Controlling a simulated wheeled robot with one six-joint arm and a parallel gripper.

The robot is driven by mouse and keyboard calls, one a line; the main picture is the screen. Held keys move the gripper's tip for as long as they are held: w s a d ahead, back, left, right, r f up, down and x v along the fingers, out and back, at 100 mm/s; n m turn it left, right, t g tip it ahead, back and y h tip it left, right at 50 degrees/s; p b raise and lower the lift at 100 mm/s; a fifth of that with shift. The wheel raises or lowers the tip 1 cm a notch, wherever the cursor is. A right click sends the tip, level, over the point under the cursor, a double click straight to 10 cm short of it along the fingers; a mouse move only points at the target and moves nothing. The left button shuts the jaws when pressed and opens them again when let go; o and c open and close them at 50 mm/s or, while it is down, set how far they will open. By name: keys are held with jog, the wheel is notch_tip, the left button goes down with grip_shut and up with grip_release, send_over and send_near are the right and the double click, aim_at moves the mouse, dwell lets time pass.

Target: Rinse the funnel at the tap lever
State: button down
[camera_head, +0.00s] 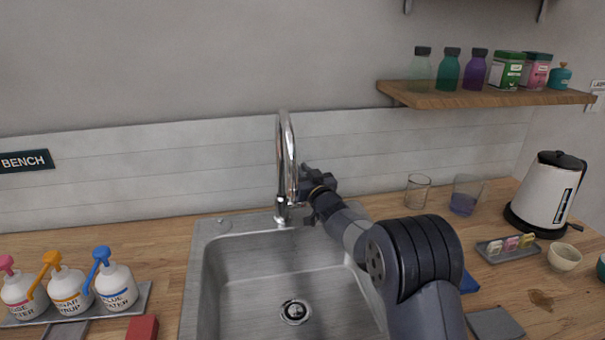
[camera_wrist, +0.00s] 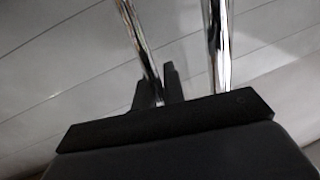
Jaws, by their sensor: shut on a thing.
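The chrome tap (camera_head: 281,160) stands at the back edge of the steel sink, its tall spout arching up. My gripper (camera_head: 305,178) is right beside the tap, just right of the spout, reached from the front right. In the wrist view two chrome tubes run upward, and one of them (camera_wrist: 145,50) comes down between the dark fingers of my gripper (camera_wrist: 156,92). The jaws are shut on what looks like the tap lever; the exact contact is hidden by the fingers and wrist. I see no funnel in either view.
The sink basin (camera_head: 255,265) is empty around its drain. Two glasses (camera_head: 417,191) and a white kettle (camera_head: 545,190) stand at right. Several white bottles (camera_head: 115,287) stand on a tray at left. A shelf (camera_head: 480,98) with jars hangs at upper right.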

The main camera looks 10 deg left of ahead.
jog(key=c, duration=1.5)
grip_release()
jog(key=b+v, duration=0.2)
jog(key=v, duration=0.9)
jog(key=shift+w+a, duration=0.1)
jog(key=shift+w, duration=0.05)
jog(key=p+x, duration=0.2)
jog(key=x, duration=0.8)
jog(key=shift+w+a+r, duration=0.1)
jog(key=shift+w+a, duration=0.15)
